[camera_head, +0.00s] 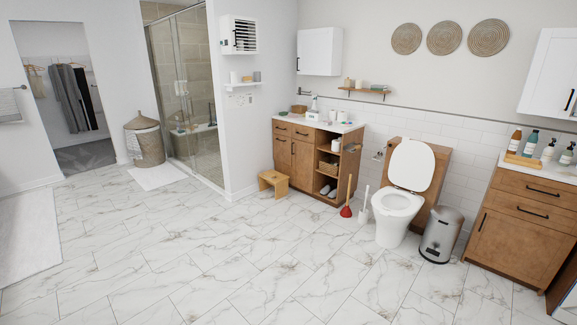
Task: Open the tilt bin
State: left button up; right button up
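A silver cylindrical bin (440,237) with a rounded lid stands on the floor between the toilet and the right wooden cabinet. Its lid looks shut. The right cabinet (520,240) has two drawers with dark handles above a large front panel (502,240) with an upright dark handle at its left; drawers and panel are closed. I cannot tell for sure which of these is the tilt bin. Neither of my grippers is in view.
The toilet (399,213) stands left of the silver bin, its lid raised. A plunger (346,211), toilet brush (364,215) and wooden stool (273,183) stand farther left. A wicker hamper (147,146) is by the shower. The marble floor (220,260) in front is clear.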

aim_at(282, 144)
jog(key=i+u, duration=0.2)
jog(key=i, duration=3.45)
jog(key=i+z, duration=0.15)
jog(key=i, duration=0.25)
jog(key=i+j+z, duration=0.1)
jog(key=i, duration=0.35)
jog(key=i+j+z, duration=0.15)
jog(key=i, duration=0.25)
jog(key=i+j+z, duration=0.1)
jog(key=i+j, duration=0.15)
jog(key=i, duration=0.15)
